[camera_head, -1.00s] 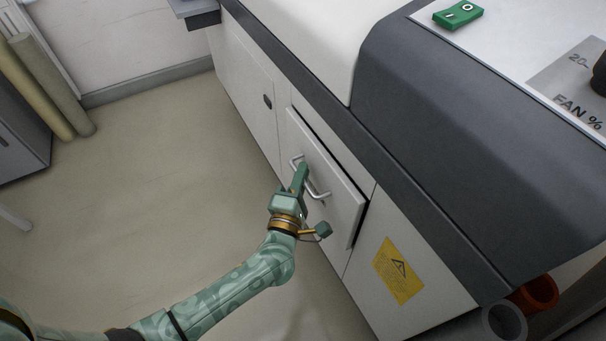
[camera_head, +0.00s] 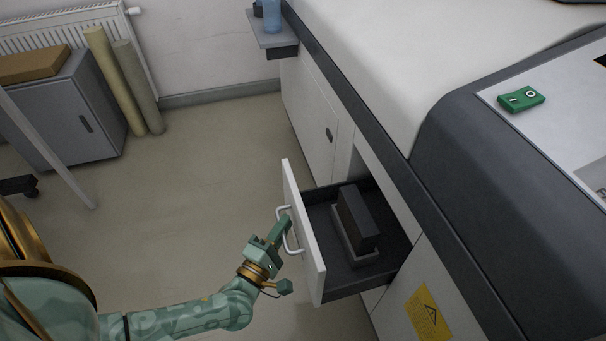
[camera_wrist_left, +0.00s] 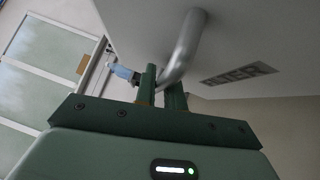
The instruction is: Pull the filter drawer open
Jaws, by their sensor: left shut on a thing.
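The filter drawer (camera_head: 303,232) stands well out from the white machine in the head view, its dark inside showing. A dark block-shaped filter (camera_head: 357,220) sits upright in a grey holder on the drawer floor. My left gripper (camera_head: 284,226) is shut on the drawer's curved metal handle (camera_head: 291,243). My right gripper is not in view.
A yellow warning label (camera_head: 428,314) is on the machine's side, right of the drawer. A grey cabinet (camera_head: 75,115) and rolled tubes (camera_head: 118,80) stand at the far left. The floor (camera_head: 200,200) left of the drawer is clear.

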